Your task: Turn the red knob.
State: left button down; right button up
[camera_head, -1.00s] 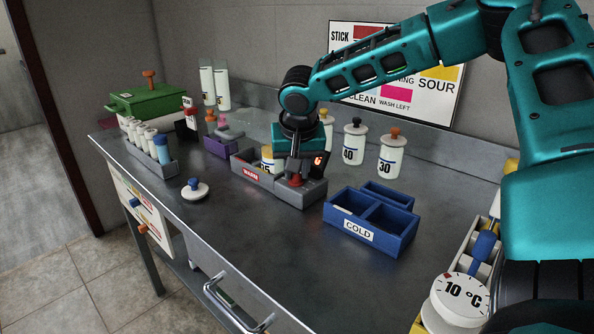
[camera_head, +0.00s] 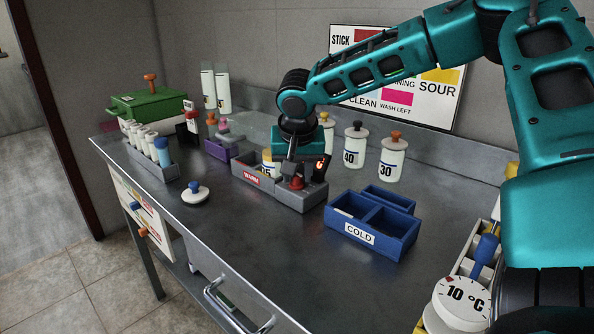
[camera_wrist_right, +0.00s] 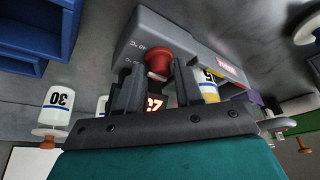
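The red knob (camera_head: 297,183) sits on the right end of the top of the grey box labelled WARM (camera_head: 252,176). It also shows in the right wrist view (camera_wrist_right: 158,62). My right gripper (camera_head: 293,177) points down at the knob from above. In the right wrist view its two dark fingers (camera_wrist_right: 157,72) are apart, with the knob at their tips, between them. I cannot tell whether either finger touches it. A small display with lit orange-red digits (camera_head: 320,166) stands beside the knob, partly hidden in the wrist view. My left gripper is not in view.
A blue COLD box (camera_head: 395,244) stands right of the grey box. A yellow-banded jar (camera_head: 268,162) stands in the grey box. Lidded jars 40 (camera_head: 354,148) and 30 (camera_head: 391,160) are behind. A white lid (camera_head: 195,195) lies at left. The front of the counter is mostly clear.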

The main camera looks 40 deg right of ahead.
jog(key=p+v, duration=0.2)
jog(key=v, duration=1.1)
jog(key=shift+p, duration=0.3)
jog(key=shift+a, duration=0.1)
